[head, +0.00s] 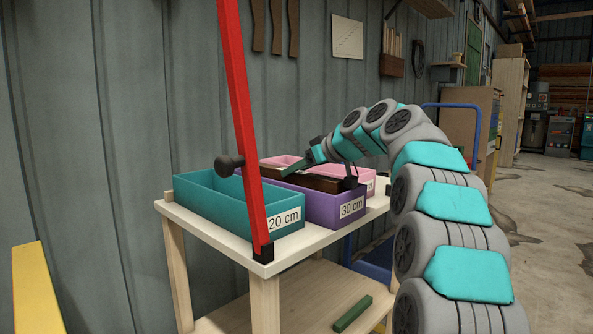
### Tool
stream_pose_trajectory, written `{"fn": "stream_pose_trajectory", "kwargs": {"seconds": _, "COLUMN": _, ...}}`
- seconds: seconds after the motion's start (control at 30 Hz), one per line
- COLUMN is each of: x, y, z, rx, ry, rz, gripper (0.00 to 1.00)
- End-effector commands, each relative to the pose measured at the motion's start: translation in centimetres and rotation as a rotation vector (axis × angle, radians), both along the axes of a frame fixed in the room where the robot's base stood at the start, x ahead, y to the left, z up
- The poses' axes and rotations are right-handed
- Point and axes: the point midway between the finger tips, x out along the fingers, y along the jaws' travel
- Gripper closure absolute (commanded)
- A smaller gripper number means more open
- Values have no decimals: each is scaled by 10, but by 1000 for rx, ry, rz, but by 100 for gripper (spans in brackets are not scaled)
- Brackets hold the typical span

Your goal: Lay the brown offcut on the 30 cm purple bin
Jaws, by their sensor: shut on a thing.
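The brown offcut (318,183) is a long dark bar at the top of the purple bin (335,209) labelled "30 cm". It lies roughly level along the bin's opening; I cannot tell whether it touches the rim. My gripper (338,173) reaches in from the right, low over the bin, and is shut on the brown offcut. My arm and gripper partly hide the far side of the bin and the exact grip.
A teal bin (225,205) labelled "20 cm" stands left, a pink bin (280,161) behind. All stand on a wooden table (215,228). A red upright bar (242,120) with a dark knob is in front. A green offcut (352,313) lies on the lower shelf.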

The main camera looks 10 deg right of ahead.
Motion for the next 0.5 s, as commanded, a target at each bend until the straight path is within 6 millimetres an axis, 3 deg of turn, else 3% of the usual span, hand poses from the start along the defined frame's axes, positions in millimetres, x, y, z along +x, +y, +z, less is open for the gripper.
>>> {"fn": "stream_pose_trajectory", "kwargs": {"seconds": 0.13, "x": 0, "y": 0, "z": -1, "rx": 1, "ry": -1, "rz": 0, "gripper": 100}}
{"fn": "stream_pose_trajectory", "kwargs": {"seconds": 0.17, "x": 0, "y": 0, "z": -1, "rx": 0, "ry": 0, "rz": 0, "gripper": 52}}
{"fn": "stream_pose_trajectory", "kwargs": {"seconds": 0.4, "x": 0, "y": 0, "z": -2, "rx": -1, "ry": 1, "rz": 0, "gripper": 26}}
{"fn": "stream_pose_trajectory", "kwargs": {"seconds": 0.5, "x": 0, "y": 0, "z": -2, "rx": -1, "ry": 1, "rz": 0, "gripper": 26}}
